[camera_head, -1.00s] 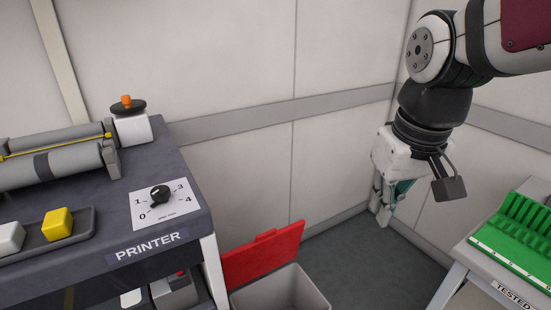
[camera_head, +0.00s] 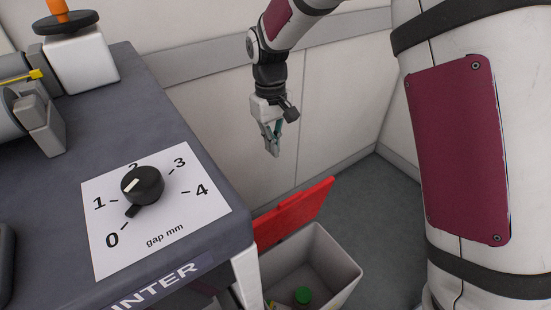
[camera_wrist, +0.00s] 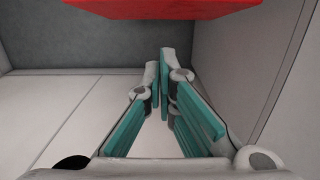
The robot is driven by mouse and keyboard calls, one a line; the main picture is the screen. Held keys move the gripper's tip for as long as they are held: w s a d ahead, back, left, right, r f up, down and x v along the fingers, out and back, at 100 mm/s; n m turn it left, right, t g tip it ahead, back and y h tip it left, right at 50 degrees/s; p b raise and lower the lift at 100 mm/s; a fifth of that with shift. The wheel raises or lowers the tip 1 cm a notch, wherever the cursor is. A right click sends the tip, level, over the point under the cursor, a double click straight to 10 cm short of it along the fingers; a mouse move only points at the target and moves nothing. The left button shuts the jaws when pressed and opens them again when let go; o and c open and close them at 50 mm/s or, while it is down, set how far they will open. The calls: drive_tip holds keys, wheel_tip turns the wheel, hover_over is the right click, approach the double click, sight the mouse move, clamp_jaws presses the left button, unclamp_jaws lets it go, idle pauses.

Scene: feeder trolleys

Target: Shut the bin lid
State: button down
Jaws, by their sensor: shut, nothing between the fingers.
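The grey bin (camera_head: 338,270) stands on the floor beside the printer table. Its red lid (camera_head: 300,212) is open, tilted up at the back of the bin toward the wall. A green-topped item (camera_head: 303,295) shows inside the bin. My gripper (camera_head: 273,152) points down above and behind the raised lid, near the wall and apart from the lid. Its fingers are shut and empty. In the wrist view the teal-padded fingers (camera_wrist: 164,115) converge, and the red lid (camera_wrist: 160,8) fills part of the top edge.
The printer table (camera_head: 190,120) with its gap dial (camera_head: 142,185) stands close on the left. The wall (camera_head: 340,90) is behind my gripper. Bare floor (camera_head: 385,200) lies to the right of the bin.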

drive_tip(key=s+d+f+b, duration=0.2)
drive_tip(key=s+f, duration=0.2)
drive_tip(key=f, duration=0.6)
drive_tip(key=shift+d, duration=0.35)
